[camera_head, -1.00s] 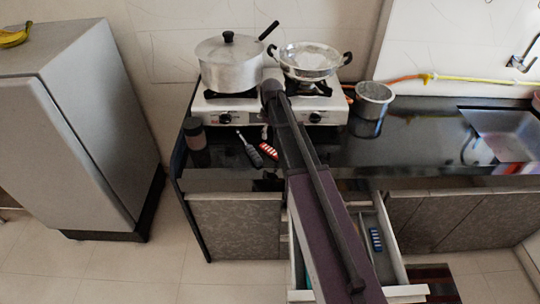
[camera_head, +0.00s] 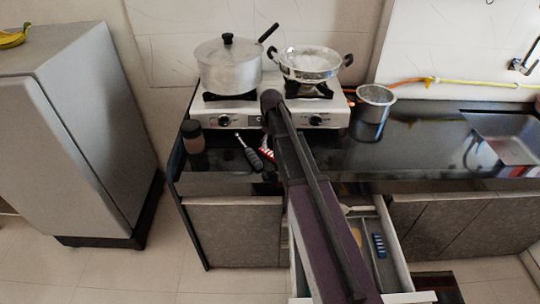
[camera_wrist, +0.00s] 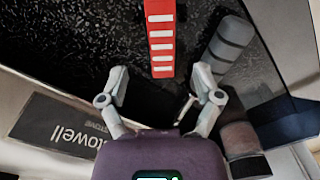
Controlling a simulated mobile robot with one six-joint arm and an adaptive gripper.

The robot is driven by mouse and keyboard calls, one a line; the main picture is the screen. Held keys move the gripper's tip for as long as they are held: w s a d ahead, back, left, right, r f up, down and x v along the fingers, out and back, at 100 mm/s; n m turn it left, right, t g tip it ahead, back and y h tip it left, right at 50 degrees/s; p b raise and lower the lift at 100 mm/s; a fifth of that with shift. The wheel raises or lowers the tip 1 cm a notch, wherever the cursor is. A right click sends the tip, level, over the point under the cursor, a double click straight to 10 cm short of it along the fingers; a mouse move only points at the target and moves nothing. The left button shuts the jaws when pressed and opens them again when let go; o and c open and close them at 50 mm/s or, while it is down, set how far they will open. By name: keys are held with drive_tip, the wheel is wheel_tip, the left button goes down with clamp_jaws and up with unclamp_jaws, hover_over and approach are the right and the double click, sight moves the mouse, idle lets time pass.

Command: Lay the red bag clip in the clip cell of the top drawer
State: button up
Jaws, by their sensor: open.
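The red bag clip (camera_head: 267,154) with white stripes lies on the black counter in front of the stove, partly hidden by my arm in the head view. In the wrist view the clip (camera_wrist: 161,40) lies straight ahead, roughly centred between my fingers but beyond their tips. My gripper (camera_wrist: 158,88) is open and empty. The top drawer (camera_head: 398,262) stands pulled out below the counter. A blue striped clip (camera_head: 379,245) lies in its right-hand compartment. My arm hides the left part of the drawer, and I cannot tell which cell is the clip cell.
A dark-handled tool (camera_head: 249,153) lies close left of the red clip; its grey handle (camera_wrist: 231,42) is near my right finger in the wrist view. A brown jar (camera_head: 193,137) stands at the counter's left end. The stove (camera_head: 227,112) with two pots is behind.

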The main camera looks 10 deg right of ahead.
sight(270, 153)
drive_tip(key=shift+f, duration=0.15)
drive_tip(key=shift+a+f+b, duration=0.15)
drive_tip(key=shift+f+b, duration=2.35)
drive_tip(key=shift+b, duration=0.1)
drive_tip(key=c, duration=1)
drive_tip(key=shift+r, duration=0.15)
wheel_tip(270, 153, up, 3)
drive_tip(key=p, duration=0.3)
drive_tip(key=shift+r+p, duration=0.15)
drive_tip(key=shift+p, duration=0.15)
drive_tip(key=shift+s+r, duration=0.2)
drive_tip(key=shift+r, duration=0.05)
drive_tip(key=s+d+r+p, duration=0.1)
drive_tip(key=s+d, duration=0.1)
drive_tip(key=s, duration=1.3)
drive_tip(key=shift+s+d, duration=0.15)
drive_tip(key=shift+d, duration=0.2)
